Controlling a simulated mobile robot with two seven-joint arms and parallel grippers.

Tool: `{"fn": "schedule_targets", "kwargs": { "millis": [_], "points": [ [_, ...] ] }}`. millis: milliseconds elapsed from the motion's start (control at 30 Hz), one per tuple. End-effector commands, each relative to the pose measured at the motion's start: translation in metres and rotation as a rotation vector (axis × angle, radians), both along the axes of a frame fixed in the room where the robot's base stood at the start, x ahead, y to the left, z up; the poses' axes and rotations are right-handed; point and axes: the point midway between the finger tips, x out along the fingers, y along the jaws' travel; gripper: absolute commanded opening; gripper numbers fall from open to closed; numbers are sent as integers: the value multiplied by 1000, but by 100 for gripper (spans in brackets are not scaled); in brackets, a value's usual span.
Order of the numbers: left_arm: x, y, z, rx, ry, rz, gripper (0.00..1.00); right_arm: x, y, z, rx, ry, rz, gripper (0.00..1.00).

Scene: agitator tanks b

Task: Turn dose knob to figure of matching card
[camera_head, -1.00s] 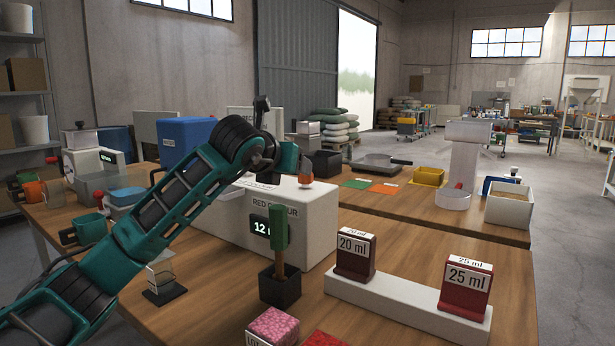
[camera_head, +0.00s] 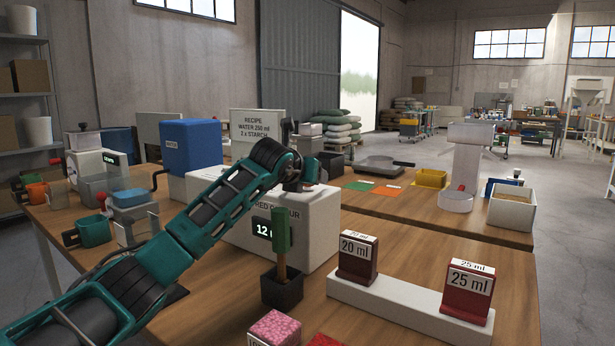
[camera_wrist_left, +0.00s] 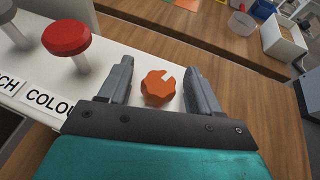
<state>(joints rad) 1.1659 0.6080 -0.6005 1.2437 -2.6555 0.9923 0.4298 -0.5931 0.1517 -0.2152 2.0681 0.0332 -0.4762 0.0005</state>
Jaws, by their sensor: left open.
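The orange notched dose knob (camera_wrist_left: 158,88) sits on the white top of the RED COLOUR box (camera_head: 322,218), whose display reads 12, with its unit partly hidden. My left gripper (camera_wrist_left: 157,68) is open, with one finger on each side of the knob and visible gaps between. In the head view my arm and left gripper (camera_head: 304,182) are above the box and hide the knob. A dark red card marked 20 ml (camera_head: 357,262) and a red card marked 25 ml (camera_head: 467,295) stand on a white holder (camera_head: 398,308). My right gripper is out of view.
A red mushroom-shaped button (camera_wrist_left: 66,38) stands left of the knob. A green-handled tool (camera_head: 281,232) stands in a black holder (camera_head: 282,288) before the box. A recipe sign (camera_head: 257,130) and blue bin (camera_head: 190,145) are behind.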

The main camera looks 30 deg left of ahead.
Motion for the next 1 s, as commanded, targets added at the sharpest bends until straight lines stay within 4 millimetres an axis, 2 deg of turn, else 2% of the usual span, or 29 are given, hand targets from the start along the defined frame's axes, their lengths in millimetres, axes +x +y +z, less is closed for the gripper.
{"fn": "schedule_targets", "kwargs": {
  "millis": [67,600,1000],
  "points": [
    [0,0,0,0,0,0,63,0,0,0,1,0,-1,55],
    [0,0,0,-1,0,-1,13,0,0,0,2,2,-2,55],
    [-1,1,1,-2,2,-74,12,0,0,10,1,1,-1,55]
  ]
}}
